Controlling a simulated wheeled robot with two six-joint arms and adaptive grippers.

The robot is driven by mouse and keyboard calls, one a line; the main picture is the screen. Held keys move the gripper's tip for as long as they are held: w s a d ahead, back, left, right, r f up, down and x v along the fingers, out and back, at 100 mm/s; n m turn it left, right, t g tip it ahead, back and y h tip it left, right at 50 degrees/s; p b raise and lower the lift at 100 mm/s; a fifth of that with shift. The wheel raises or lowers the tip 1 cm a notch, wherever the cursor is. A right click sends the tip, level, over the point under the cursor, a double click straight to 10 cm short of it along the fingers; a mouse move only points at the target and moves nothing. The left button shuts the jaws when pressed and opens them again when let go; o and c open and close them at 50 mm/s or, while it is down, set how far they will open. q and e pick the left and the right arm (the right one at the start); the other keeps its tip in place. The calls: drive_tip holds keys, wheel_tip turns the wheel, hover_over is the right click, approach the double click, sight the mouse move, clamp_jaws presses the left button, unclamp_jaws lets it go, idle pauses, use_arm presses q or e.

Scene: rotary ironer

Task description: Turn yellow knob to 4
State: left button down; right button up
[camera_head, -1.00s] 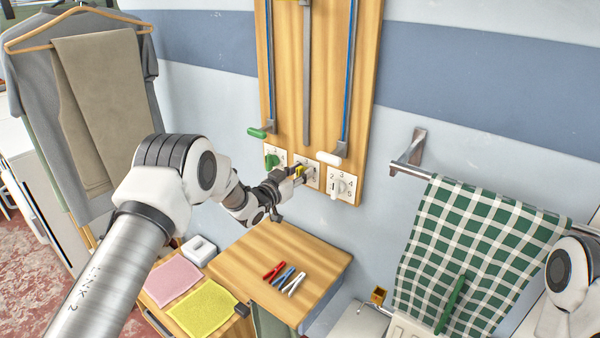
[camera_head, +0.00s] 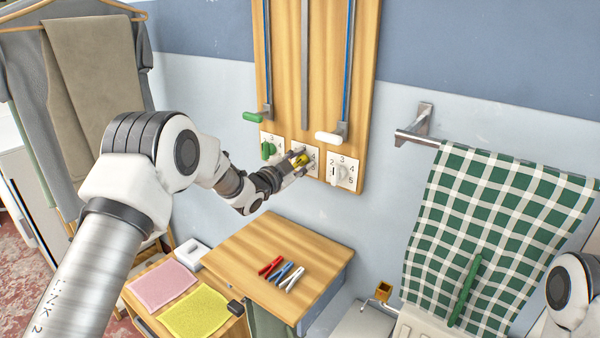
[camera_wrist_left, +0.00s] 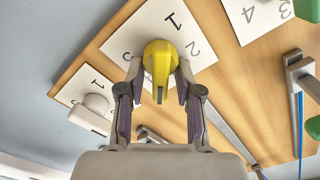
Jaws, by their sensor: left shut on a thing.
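The yellow knob (camera_head: 302,159) sits on the middle of three white numbered plates (camera_head: 316,169) low on the wooden wall board. My left gripper (camera_head: 299,163) reaches it from the left and is shut on it. In the left wrist view, the yellow knob (camera_wrist_left: 159,58) stands between the two fingers, with a dark line on its lower part. My right gripper is out of view.
A green knob (camera_head: 268,151) is left of the yellow one and a white knob (camera_head: 340,174) right of it. Green (camera_head: 252,117) and white (camera_head: 328,137) lever handles jut out above. A wooden table (camera_head: 250,259) with several pegs stands below; a checked towel (camera_head: 490,225) hangs right.

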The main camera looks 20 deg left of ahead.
use_arm(q)
drive_tip(key=shift+s+d+f+m+b, duration=0.1)
drive_tip(key=shift+f+m+b, duration=0.05)
drive_tip(key=shift+m+b, duration=0.8)
drive_tip(key=shift+d+f+m+b, duration=0.1)
drive_tip(key=shift+m+b, duration=0.85)
drive_tip(key=c, duration=1.2)
unclamp_jaws()
drive_tip(key=shift+o, duration=0.2)
drive_tip(key=shift+s+d+r, duration=0.1)
drive_tip(key=shift+s+r, duration=0.05)
drive_tip(key=shift+s+a, duration=0.2)
drive_tip(key=v, duration=1.1)
drive_tip(key=shift+s, duration=0.3)
